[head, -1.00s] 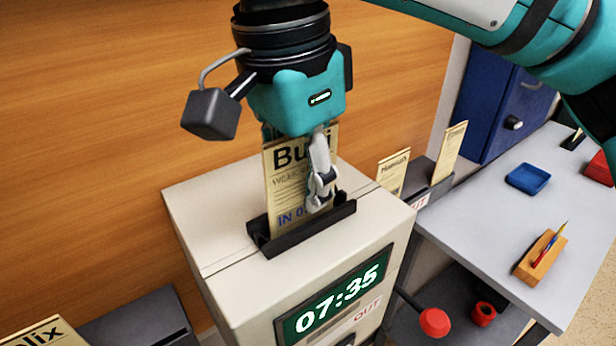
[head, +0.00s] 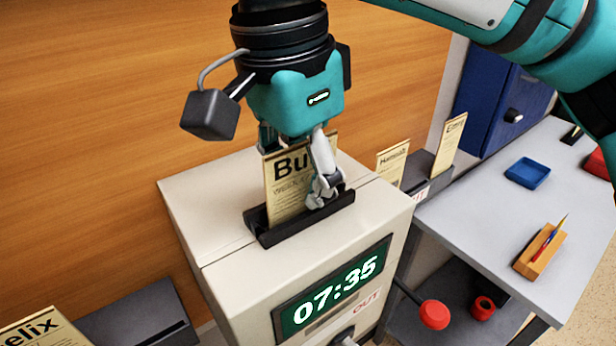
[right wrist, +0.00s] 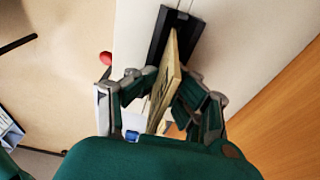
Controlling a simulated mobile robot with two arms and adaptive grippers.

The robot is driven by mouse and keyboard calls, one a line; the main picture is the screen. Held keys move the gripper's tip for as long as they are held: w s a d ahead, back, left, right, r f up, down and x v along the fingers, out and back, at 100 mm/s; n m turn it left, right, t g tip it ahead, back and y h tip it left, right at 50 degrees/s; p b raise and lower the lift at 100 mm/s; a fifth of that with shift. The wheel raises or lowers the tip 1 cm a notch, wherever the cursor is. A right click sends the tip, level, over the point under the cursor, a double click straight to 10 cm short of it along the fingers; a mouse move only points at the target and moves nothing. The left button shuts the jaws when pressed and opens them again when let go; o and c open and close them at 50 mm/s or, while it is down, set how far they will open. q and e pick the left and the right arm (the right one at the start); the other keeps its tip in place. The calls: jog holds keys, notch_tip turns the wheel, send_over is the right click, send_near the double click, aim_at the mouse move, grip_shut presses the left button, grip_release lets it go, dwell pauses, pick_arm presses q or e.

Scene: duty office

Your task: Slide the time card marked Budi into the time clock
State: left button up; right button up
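The time card marked Budi (head: 284,190) stands upright in the dark slot holder (head: 300,222) on top of the beige time clock (head: 215,235), its lower part inside. Only "Bu" of the name shows; a finger covers the rest. My right gripper (head: 318,185) is right above the slot with its fingers on either side of the card. In the right wrist view the card (right wrist: 166,85) runs tilted between the fingers, which look spread; contact on the far side is hard to see. My left gripper is not in view.
The clock display (head: 338,287) reads 07:35. A rack (head: 432,177) behind the clock at right holds two other cards. Another rack (head: 140,318) and the Felix card (head: 45,332) are at lower left. A red-knobbed lever (head: 434,314) sticks out at the clock's right.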

jog(key=shift+r, duration=0.15)
jog(key=shift+a+r, duration=0.1)
jog(key=shift+r, duration=0.15)
jog(key=r, duration=0.3)
jog(key=a+r, duration=0.1)
jog(key=r, duration=0.3)
jog(key=s+r, duration=0.1)
jog(key=r, duration=0.3)
jog(key=shift+a+r, duration=0.15)
jog(key=shift+r, duration=0.1)
